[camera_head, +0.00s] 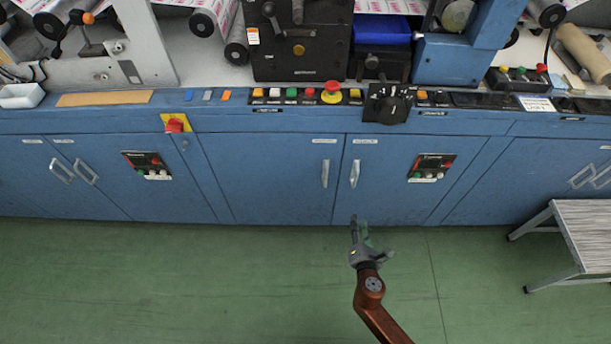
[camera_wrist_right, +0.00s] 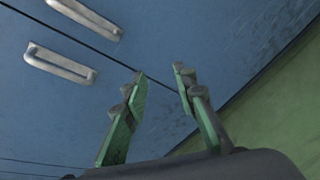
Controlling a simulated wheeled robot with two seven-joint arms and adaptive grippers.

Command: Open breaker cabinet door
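Blue cabinet doors line the front of the machine, all closed. In the head view, a middle pair has a left door (camera_head: 270,185) with a pale upright handle (camera_head: 325,173) and a right door (camera_head: 385,195) with a slightly slanted handle (camera_head: 355,173). The labels are too small to read, so I cannot tell which is the breaker cabinet. My right gripper (camera_head: 362,222) is open and empty, below and apart from these handles. In the right wrist view its green fingers (camera_wrist_right: 160,74) are spread, with two metal handles (camera_wrist_right: 60,63) beyond them at upper left. My left gripper is not in view.
A control ledge with a red emergency button (camera_head: 331,92) runs above. A stool (camera_head: 590,230) stands at right. The green floor (camera_head: 180,285) is clear.

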